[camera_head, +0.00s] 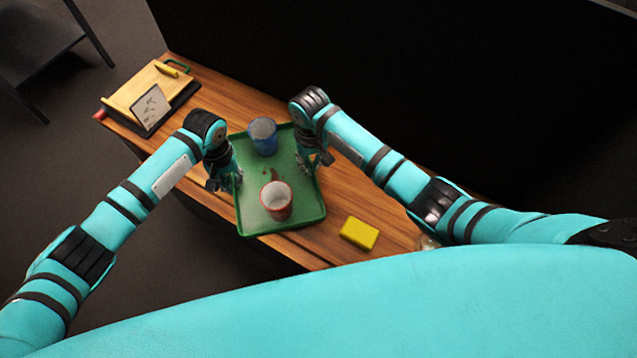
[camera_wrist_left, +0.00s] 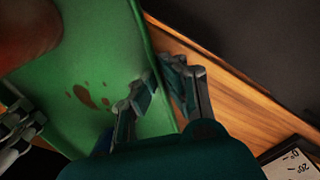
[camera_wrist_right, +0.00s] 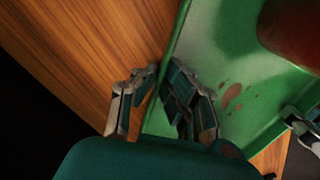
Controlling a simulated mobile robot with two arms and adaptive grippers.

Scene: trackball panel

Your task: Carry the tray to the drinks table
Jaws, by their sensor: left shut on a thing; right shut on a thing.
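The green tray (camera_head: 262,229) is over the wooden counter, with a blue cup (camera_head: 263,136) near its far end and a red cup (camera_head: 277,200) near its near end. Brown stains mark its floor between the cups. My left gripper (camera_head: 232,180) is shut on the tray's left rim; the left wrist view shows its fingers (camera_wrist_left: 160,85) on both sides of that rim. My right gripper (camera_head: 307,162) is shut on the right rim, its fingers (camera_wrist_right: 158,85) astride it in the right wrist view. I cannot tell whether the tray touches the counter.
A yellow sponge (camera_head: 359,233) lies on the counter right of the tray. A board (camera_head: 140,92) with a white card (camera_head: 151,107) and a yellow item (camera_head: 167,69) is at the far left end. A dark table or chair (camera_head: 36,40) stands on the floor at upper left.

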